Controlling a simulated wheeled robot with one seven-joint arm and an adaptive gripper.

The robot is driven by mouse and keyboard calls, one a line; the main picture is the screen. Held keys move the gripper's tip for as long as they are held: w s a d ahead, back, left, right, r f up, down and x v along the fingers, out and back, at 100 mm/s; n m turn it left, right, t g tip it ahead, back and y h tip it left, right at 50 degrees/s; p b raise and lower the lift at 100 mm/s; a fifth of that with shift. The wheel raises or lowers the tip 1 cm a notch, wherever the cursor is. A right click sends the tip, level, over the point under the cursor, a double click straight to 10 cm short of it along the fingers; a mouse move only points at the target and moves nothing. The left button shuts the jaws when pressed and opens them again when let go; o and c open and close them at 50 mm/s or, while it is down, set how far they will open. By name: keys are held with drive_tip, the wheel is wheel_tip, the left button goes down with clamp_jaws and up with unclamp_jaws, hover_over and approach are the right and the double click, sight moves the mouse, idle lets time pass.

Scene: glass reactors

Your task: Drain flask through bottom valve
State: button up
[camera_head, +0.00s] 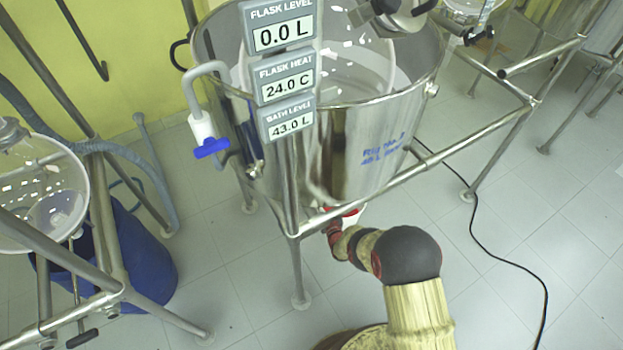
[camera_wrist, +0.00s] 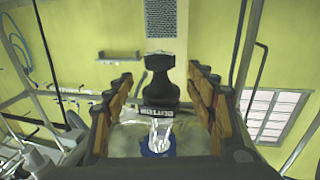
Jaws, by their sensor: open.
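The glass flask (camera_head: 350,68) sits inside a large steel bath (camera_head: 375,130) in the head view. The panels above it read flask level 0.0 L, flask heat 24.0 C and bath level 43.0 L. In the wrist view, a black valve handle (camera_wrist: 160,85) with a light label stands between the fingers, with clear glass and a blue ring (camera_wrist: 157,147) below it in the picture. My gripper (camera_wrist: 160,72) is open, one finger on each side of the handle, with gaps visible. In the head view my arm reaches under the bath and the gripper is hidden.
Steel frame legs and rails (camera_head: 415,175) surround the bath. A blue-handled tap (camera_head: 211,148) is on its left side. Another glass vessel (camera_head: 40,190) and a blue drum (camera_head: 145,250) stand at left. A black cable (camera_head: 475,235) crosses the floor at right.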

drive_tip(key=b+x, duration=0.2)
drive_tip(key=x, duration=0.5)
drive_tip(key=shift+w+b, duration=0.1)
drive_tip(key=shift+b, duration=0.3)
drive_tip(key=shift+c, duration=0.4)
drive_tip(key=c, duration=1.1)
drive_tip(key=shift+y, duration=0.3)
drive_tip(key=n+g+y, duration=0.1)
drive_tip(key=n+y, duration=0.1)
drive_tip(key=n+g+y, duration=0.2)
drive_tip(key=shift+w+d+y, duration=0.1)
drive_tip(key=shift+d+y, duration=0.1)
drive_tip(key=shift+y, duration=0.2)
drive_tip(key=n+g+y, duration=0.3)
drive_tip(key=g, duration=0.1)
drive_tip(key=shift+a, duration=0.15)
drive_tip(key=shift+n+g+y, duration=0.5)
drive_tip(key=shift+n+g, duration=0.2)
drive_tip(key=shift+g, duration=0.2)
drive_tip(key=shift+n+g+y, duration=0.7)
drive_tip(key=shift+n+g, duration=0.6)
drive_tip(key=shift+g, duration=0.6)
